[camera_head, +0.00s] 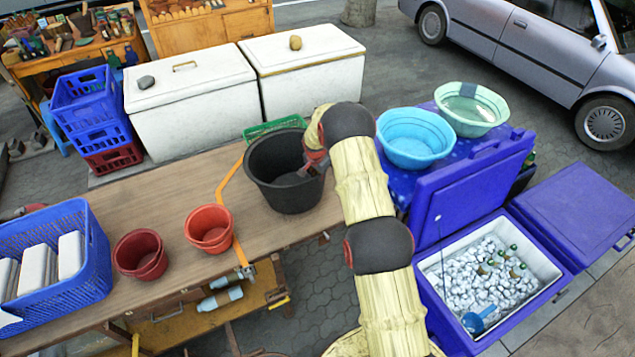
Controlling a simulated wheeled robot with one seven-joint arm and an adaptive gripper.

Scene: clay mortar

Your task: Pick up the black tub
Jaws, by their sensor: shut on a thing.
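The black tub (268,172) is a large round open container near the right end of the wooden table. It looks upright and appears to rest on or just over the tabletop; I cannot tell which. My gripper (312,168) is at the tub's right rim and is shut on it. My arm comes up from the bottom right and hides part of the area to the right of the tub. The fingertips are small and partly hidden against the dark tub.
Two red pots (209,229) (140,254) and a blue basket (92,282) stand left on the table. A green crate (275,126) is behind the tub. Blue and green basins (416,138) (471,108) and an open ice cooler (433,268) are right. White chests (190,112) stand behind.

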